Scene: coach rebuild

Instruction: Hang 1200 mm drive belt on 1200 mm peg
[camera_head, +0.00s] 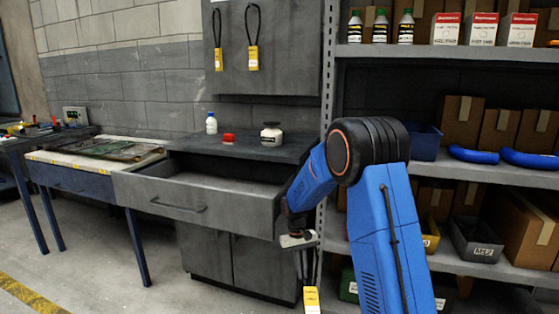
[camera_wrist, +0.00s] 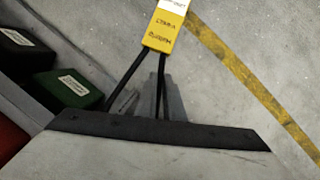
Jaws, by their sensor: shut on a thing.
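My gripper (camera_head: 299,241) is shut on a black drive belt (camera_wrist: 122,82) and holds it low in front of the cabinet's right end. The belt's two strands and yellow-and-white tag (camera_wrist: 163,30) show in the wrist view; the tag also hangs below my gripper in the head view (camera_head: 311,299). Its length marking is not readable. A grey wall panel (camera_head: 290,60) carries two other black belts with yellow tags, one at left (camera_head: 218,55) and one near its middle (camera_head: 252,55). I cannot make out a free peg or any 1200 mm label.
A grey drawer (camera_head: 185,205) stands open below the worktop, left of my gripper. A white bottle (camera_head: 211,124), red item (camera_head: 229,138) and jar (camera_head: 271,134) stand on the worktop. Shelving (camera_head: 450,55) with boxes and bins is at right. Open floor lies at the left front.

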